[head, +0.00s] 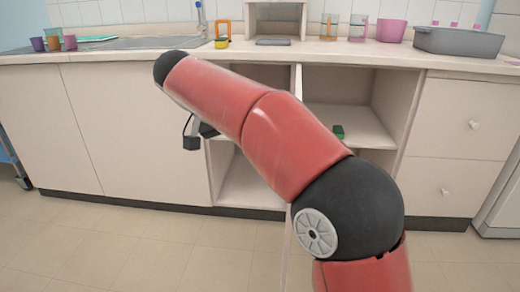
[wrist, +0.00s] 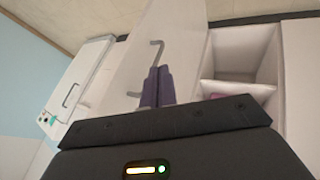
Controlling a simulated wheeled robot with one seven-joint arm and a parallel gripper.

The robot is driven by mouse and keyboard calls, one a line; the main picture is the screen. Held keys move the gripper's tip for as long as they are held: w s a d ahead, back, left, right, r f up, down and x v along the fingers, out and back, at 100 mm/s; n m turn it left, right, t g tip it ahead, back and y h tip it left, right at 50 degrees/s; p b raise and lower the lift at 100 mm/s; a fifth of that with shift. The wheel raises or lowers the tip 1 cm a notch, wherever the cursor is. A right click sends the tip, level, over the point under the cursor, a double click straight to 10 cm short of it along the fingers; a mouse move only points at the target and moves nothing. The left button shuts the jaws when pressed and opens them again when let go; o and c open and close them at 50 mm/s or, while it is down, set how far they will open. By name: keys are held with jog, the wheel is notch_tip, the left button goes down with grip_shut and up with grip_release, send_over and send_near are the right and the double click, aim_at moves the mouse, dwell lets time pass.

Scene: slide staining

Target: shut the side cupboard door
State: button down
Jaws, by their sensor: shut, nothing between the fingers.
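The side cupboard door (wrist: 180,45) stands open in the wrist view as a pale panel with a grey hooked handle (wrist: 157,50). In the head view I take it to be the thin pale panel (head: 298,82) seen nearly edge-on at the middle of the open cupboard, mostly behind my arm. My gripper (wrist: 157,72) is shut and empty, with its dark purple fingers in front of the door panel near the handle. I cannot tell whether they touch it. In the head view only dark parts of the gripper show, below the arm's far end.
The open cupboard (head: 385,100) has shelves, with a green item (head: 338,131) on one. Drawers (head: 465,125) are to its right, and closed fronts (head: 130,120) to its left. A white appliance (wrist: 80,80) shows in the wrist view. The floor (head: 120,245) in front is clear at left.

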jog(key=w+d+f+b, duration=0.2)
jog(key=d+f, duration=0.4)
jog(key=d, duration=0.2)
jog(key=shift+w+f, duration=0.3)
jog(key=shift+w, duration=0.05)
jog(key=shift+d, duration=0.1)
